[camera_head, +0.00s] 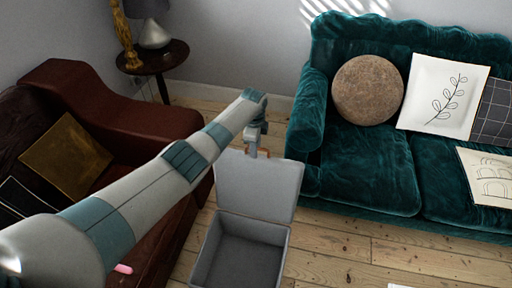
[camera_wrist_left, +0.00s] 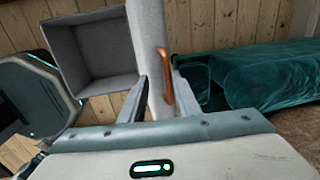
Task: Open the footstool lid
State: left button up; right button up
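The grey footstool (camera_head: 283,250) stands on the floorboards with its hollow inside showing. Its lid (camera_head: 258,187) stands upright at the back edge, raised off the opening. My left gripper (camera_head: 257,148) is at the lid's top edge, by a copper handle that shows partly behind it. In the left wrist view, the lid (camera_wrist_left: 147,40) is seen nearly edge-on between my two spread fingers, with the copper handle (camera_wrist_left: 165,75) close to the right finger. Firm contact cannot be made out. The footstool box (camera_wrist_left: 95,50) is at upper left there. My right gripper is in neither view.
A teal sofa (camera_head: 370,180) with cushions stands close at the right. A dark red-brown armchair (camera_head: 130,118) is at the left, under my arm. A small round table (camera_head: 153,57) with a lamp is behind. Bare floor (camera_head: 350,250) lies right of the footstool.

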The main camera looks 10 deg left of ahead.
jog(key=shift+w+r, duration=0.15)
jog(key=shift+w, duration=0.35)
pick_arm(q)
jog(key=shift+r, duration=0.2)
